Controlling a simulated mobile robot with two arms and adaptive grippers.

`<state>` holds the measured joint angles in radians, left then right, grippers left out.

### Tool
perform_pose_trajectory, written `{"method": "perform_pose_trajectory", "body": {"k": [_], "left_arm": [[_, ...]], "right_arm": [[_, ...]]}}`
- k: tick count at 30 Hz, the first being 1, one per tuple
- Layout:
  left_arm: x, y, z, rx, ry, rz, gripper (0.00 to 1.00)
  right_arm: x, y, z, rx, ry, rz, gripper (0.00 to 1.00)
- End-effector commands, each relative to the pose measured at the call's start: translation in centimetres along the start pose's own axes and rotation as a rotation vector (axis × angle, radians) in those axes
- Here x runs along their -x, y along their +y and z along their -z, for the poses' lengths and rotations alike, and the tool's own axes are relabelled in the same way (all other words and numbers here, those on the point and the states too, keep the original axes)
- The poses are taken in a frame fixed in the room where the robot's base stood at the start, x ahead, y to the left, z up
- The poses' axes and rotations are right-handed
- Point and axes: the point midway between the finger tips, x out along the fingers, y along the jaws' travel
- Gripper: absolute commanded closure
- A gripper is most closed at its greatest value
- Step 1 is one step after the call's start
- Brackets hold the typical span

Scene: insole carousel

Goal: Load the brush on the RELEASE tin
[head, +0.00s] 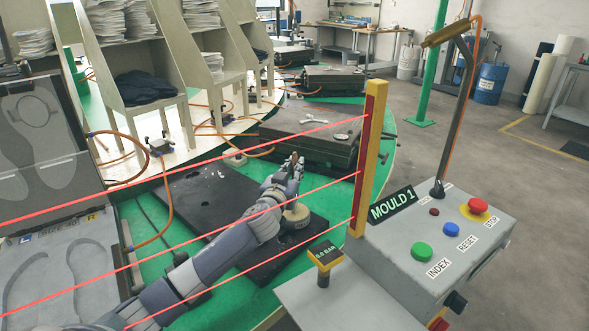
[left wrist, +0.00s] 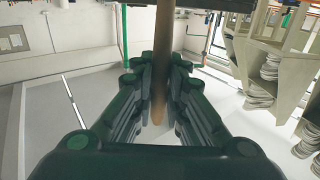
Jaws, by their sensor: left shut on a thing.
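My left arm reaches across the green carousel top, and my left gripper (head: 293,168) is above a small cream tin (head: 296,218). The tin stands on a dark flat plate, partly hidden behind my arm; I cannot read its label. In the left wrist view, the gripper (left wrist: 160,95) is shut on a brown wooden handle (left wrist: 161,70), which I take to be the brush's. The brush's bristles are hidden, so I cannot tell whether they are inside the tin. My right gripper is not in view.
Red beams cross in front of my arm to a yellow post (head: 368,160). A grey console (head: 420,255) with buttons stands at right. An open mould (head: 50,150) is at left, a closed dark mould (head: 310,135) behind. An orange hose (head: 165,190) loops at left.

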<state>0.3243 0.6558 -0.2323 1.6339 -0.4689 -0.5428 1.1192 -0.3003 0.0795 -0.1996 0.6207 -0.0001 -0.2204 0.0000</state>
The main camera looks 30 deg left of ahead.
Motion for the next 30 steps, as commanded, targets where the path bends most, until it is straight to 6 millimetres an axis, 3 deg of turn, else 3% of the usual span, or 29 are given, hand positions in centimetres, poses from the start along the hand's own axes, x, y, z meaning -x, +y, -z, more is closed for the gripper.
{"method": "perform_pose_trajectory", "body": {"k": [30], "left_arm": [[0.0,0.0,-1.0,0.0,0.0,0.0,1.0]], "right_arm": [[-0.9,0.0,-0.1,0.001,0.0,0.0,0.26]]}}
